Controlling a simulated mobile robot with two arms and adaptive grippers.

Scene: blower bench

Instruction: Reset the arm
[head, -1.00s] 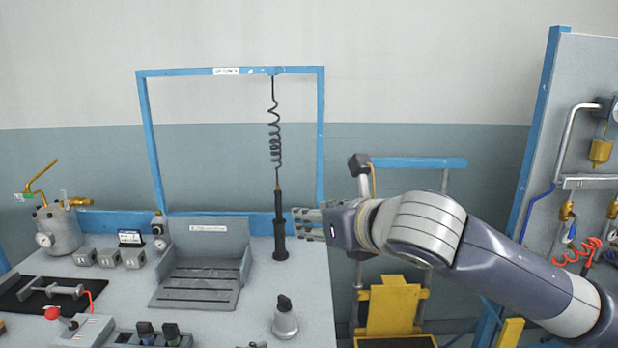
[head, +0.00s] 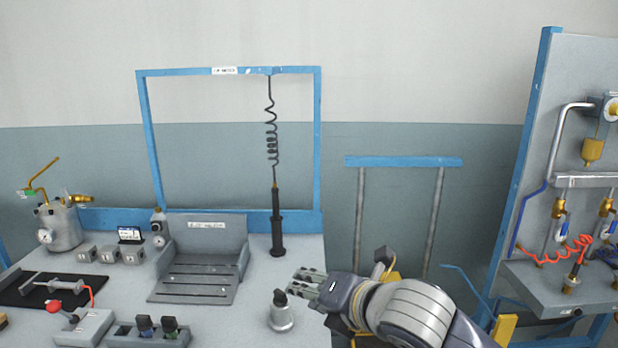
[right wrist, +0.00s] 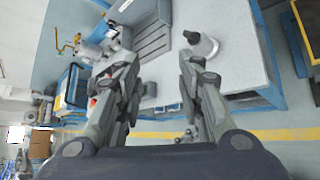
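My right gripper (head: 297,282) comes in from the lower right in the head view. It is over the front right of the bench, beside a small grey conical base with a dark knob (head: 281,313). In the right wrist view its two fingers (right wrist: 160,75) stand wide apart with nothing between them. The knobbed piece also shows there just beyond one fingertip (right wrist: 203,48); I cannot tell whether they touch. My left gripper is not in view.
A dark driver (head: 277,222) stands upright under a coiled cord on the blue frame (head: 319,140). A grey slotted fixture (head: 207,227) is left of it. Switch boxes (head: 150,335) line the bench front. A pipe panel (head: 570,120) stands at the right.

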